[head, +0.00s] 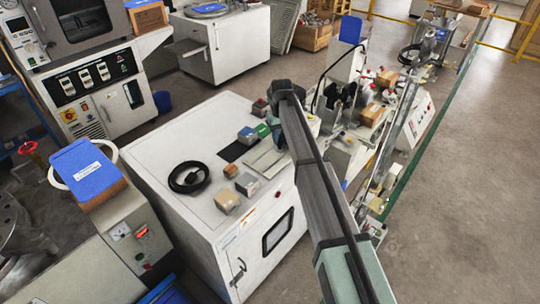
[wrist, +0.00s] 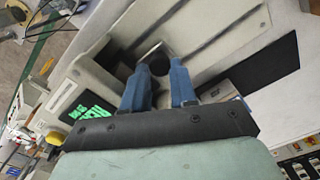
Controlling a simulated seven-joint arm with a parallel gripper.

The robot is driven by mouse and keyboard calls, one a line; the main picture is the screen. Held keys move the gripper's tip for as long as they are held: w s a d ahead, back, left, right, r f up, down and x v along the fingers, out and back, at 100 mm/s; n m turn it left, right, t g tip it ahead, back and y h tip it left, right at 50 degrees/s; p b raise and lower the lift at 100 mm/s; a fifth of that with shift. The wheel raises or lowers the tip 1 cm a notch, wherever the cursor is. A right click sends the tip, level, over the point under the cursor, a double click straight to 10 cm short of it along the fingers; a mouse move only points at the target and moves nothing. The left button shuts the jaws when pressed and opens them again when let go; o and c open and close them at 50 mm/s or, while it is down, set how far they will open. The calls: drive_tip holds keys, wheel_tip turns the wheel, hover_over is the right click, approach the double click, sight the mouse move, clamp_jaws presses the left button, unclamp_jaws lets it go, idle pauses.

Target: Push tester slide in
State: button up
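The tester is a pale grey unit with a green-lit display (wrist: 88,108), seen in the wrist view at the left. A light grey slide plate (wrist: 222,22) with dark grooves extends from it; a similar grey plate (head: 265,160) shows on the white cabinet in the head view. A dark round knob or opening (wrist: 154,55) sits at the slide's tester end. My gripper (wrist: 160,66) has two blue fingers apart, with a visible gap between them. Their tips are close to the dark round part; I cannot tell whether they touch it. In the head view my arm hides the fingers.
The white cabinet top (head: 160,140) holds a coiled black cable (head: 189,178), several small boxes and a black mat (head: 237,150), also in the wrist view (wrist: 264,65). Crowded equipment stands behind and right of my arm. The cabinet's near-left top has free room.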

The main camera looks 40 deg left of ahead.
drive_tip(key=shift+w+r, duration=0.4)
drive_tip(key=shift+r, duration=0.4)
drive_tip(key=shift+c, duration=0.5)
drive_tip(key=shift+o, duration=1.1)
drive_tip(key=shift+r, duration=0.55)
drive_tip(key=shift+o, duration=0.5)
drive_tip(key=shift+r, duration=1.05)
drive_tip(key=shift+s+f, duration=0.15)
drive_tip(key=shift+s, duration=0.1)
